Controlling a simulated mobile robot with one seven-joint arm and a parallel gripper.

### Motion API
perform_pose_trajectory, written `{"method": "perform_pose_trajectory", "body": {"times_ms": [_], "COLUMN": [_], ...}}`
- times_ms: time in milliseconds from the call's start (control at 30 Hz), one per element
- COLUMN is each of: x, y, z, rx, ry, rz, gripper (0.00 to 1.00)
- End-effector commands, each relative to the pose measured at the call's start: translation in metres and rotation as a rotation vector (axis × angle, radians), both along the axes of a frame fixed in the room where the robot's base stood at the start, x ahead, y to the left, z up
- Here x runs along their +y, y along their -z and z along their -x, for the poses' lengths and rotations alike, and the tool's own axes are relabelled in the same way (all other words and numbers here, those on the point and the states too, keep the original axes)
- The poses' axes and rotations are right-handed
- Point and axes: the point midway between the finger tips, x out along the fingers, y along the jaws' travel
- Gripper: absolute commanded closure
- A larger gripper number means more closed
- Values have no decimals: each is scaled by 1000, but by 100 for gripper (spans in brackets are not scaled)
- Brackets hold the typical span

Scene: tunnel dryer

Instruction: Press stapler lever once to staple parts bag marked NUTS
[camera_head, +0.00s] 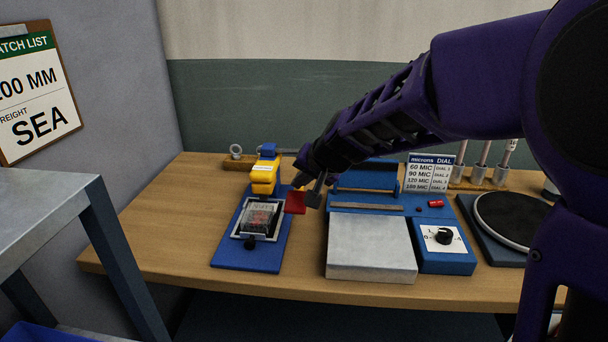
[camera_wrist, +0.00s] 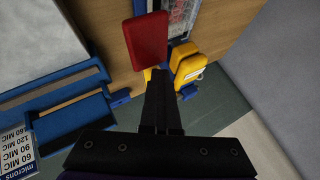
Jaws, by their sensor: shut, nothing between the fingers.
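The stapler has a yellow head (camera_head: 264,176) at the back of a blue base (camera_head: 226,257). Its flat red lever pad (camera_head: 295,203) sticks out on the right side of the head. The clear parts bag (camera_head: 260,220) with dark reddish contents lies in a pale frame on the base; its label is too small to read surely. My gripper (camera_head: 314,198) is shut and empty, just right of the red pad. In the wrist view the fingertips (camera_wrist: 158,74) end close to the red pad (camera_wrist: 146,40) and the yellow head (camera_wrist: 187,64). I cannot tell whether they touch the pad.
A blue sealer with a grey plate (camera_head: 371,262) and a dial box (camera_head: 444,240) stands right of the stapler. A microns dial card (camera_head: 429,173) stands behind it. A round black plate (camera_head: 508,218) is farther right. Bare wooden bench (camera_head: 160,225) lies to the left.

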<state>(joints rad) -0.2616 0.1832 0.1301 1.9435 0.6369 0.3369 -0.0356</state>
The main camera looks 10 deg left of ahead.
Motion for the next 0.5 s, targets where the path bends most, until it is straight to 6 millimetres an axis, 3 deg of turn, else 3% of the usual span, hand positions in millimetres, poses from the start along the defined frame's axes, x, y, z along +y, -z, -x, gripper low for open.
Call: {"method": "perform_pose_trajectory", "body": {"times_ms": [67,500], "x": [1,2], "y": [3,-24], "z": [5,4], "rx": [16,16], "ry": [-7,-8], "rz": [4,4], "gripper": [100,100]}}
